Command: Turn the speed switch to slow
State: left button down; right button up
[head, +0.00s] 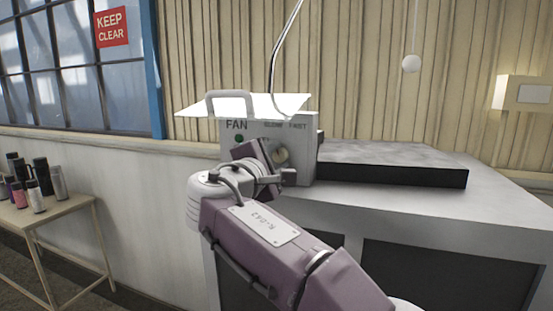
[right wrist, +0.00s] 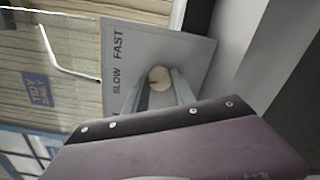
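The grey fan control box (head: 303,150) stands on the counter, with FAN, SLOW and FAST printed on its front. The speed switch is a round cream knob (head: 281,155), partly hidden by my right gripper (head: 271,162) in the head view. In the right wrist view the knob (right wrist: 160,77) sits between the two fingertips of my right gripper (right wrist: 158,80). My left gripper is not in view.
A side table (head: 70,211) with several bottles stands at left.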

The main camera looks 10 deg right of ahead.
jog(key=shift+o, duration=1.4)
jog(key=shift+w, duration=0.1)
jog(key=b+v, duration=0.2)
jog(key=v, duration=0.7)
